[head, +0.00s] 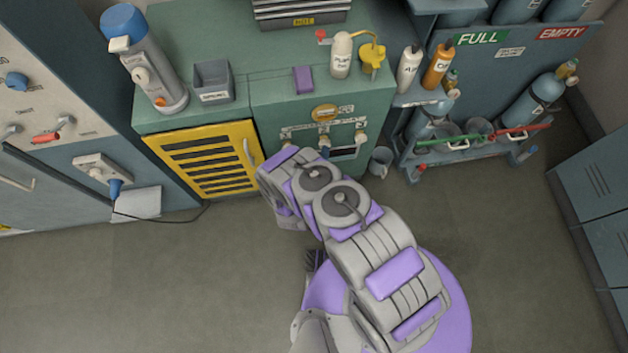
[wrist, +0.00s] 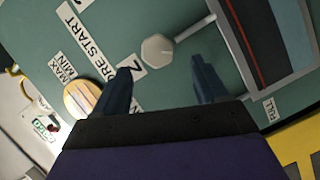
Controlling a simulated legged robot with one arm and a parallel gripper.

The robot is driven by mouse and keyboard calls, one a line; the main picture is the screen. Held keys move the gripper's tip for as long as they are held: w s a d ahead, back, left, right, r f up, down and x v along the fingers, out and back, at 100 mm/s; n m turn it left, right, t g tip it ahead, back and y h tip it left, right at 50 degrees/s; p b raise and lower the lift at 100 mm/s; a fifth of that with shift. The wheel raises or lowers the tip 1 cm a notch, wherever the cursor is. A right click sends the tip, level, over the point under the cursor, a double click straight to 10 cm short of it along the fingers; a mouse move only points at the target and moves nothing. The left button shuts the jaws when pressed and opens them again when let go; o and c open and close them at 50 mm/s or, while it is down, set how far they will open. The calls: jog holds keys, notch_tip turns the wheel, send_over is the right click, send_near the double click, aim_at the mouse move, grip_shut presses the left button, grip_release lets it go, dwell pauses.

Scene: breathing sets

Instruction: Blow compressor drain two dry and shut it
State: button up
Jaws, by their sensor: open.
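The green compressor cabinet (head: 255,103) carries a row of drain fittings (head: 324,140) on its front, partly behind my arm. In the wrist view, a grey faceted knob (wrist: 157,50) with a pale rod reaching up and right sits beside a label with a 2 (wrist: 131,68). My gripper (wrist: 163,88) is open and empty, its dark fingers spread below the knob in the picture. I cannot tell whether they touch it. My fingers are not clear in the head view. A round yellow sight glass (wrist: 82,99) marked MAX and MIN is left of the fingers.
A yellow louvred door (head: 205,160) is left of the drains. A dark window with a red strip (wrist: 265,45) lies right of the knob. A small bucket (head: 380,161) stands on the floor near the cylinder rack (head: 412,160). Open floor (head: 150,280) lies left of my base.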

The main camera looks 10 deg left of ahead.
jog(key=s+a+r, duration=0.1)
jog(key=s, duration=1.1)
jog(key=shift+s+a+r+b, duration=0.15)
jog(key=shift+r+b, duration=0.15)
